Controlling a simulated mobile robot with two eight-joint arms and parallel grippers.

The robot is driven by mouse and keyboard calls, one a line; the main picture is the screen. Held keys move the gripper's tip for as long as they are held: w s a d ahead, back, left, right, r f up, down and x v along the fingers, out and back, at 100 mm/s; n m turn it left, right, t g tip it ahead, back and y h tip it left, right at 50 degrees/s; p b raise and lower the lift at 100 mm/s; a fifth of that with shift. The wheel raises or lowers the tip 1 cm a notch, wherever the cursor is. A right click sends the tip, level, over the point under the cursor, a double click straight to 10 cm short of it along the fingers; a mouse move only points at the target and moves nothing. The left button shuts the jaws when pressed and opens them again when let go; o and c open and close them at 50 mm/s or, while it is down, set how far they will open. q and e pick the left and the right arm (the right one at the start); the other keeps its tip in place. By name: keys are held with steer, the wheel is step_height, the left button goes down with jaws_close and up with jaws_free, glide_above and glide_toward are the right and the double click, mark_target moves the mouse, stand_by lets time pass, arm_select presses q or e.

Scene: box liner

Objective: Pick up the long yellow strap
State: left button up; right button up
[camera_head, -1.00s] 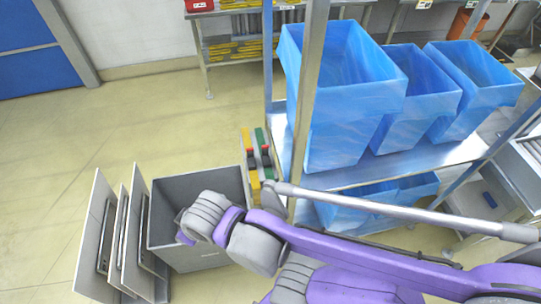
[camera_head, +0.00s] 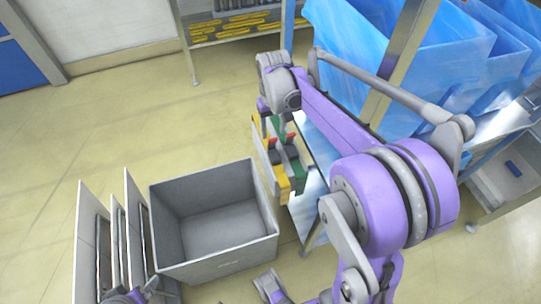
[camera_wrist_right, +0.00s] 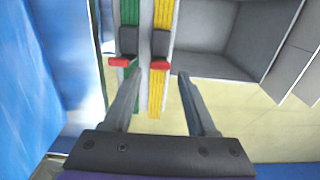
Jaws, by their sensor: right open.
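The long yellow strap (camera_head: 284,184) hangs on a narrow rack beside a green strap (camera_head: 298,167). In the right wrist view the yellow strap (camera_wrist_right: 163,14) runs down the picture, crossed by a black and red buckle, with the green strap (camera_wrist_right: 131,12) at its left. My right gripper (camera_head: 274,122) is at the far end of the rack, partly hidden by its own wrist. In the wrist view my right gripper (camera_wrist_right: 159,73) is open, and the yellow strap's lower part shows between its fingers. The left finger overlaps the green strap. My left gripper is not clearly visible.
An empty grey box (camera_head: 213,267) stands left of the rack. Upright panels (camera_head: 92,235) stand left of the box. A metal shelf with blue liners (camera_head: 470,45) is at the right. A shelf with yellow items (camera_head: 235,27) is at the back. Floor behind the box is clear.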

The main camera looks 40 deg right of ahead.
mark_target(273, 153)
steer(key=f, duration=0.7)
steer(key=f+b, duration=0.1)
steer(key=f, duration=0.2)
steer(key=shift+s+a+f, duration=0.1)
steer(key=shift+s+f, duration=0.05)
steer(key=shift+s, duration=0.1)
steer(key=shift+c, duration=0.3)
jaws_close()
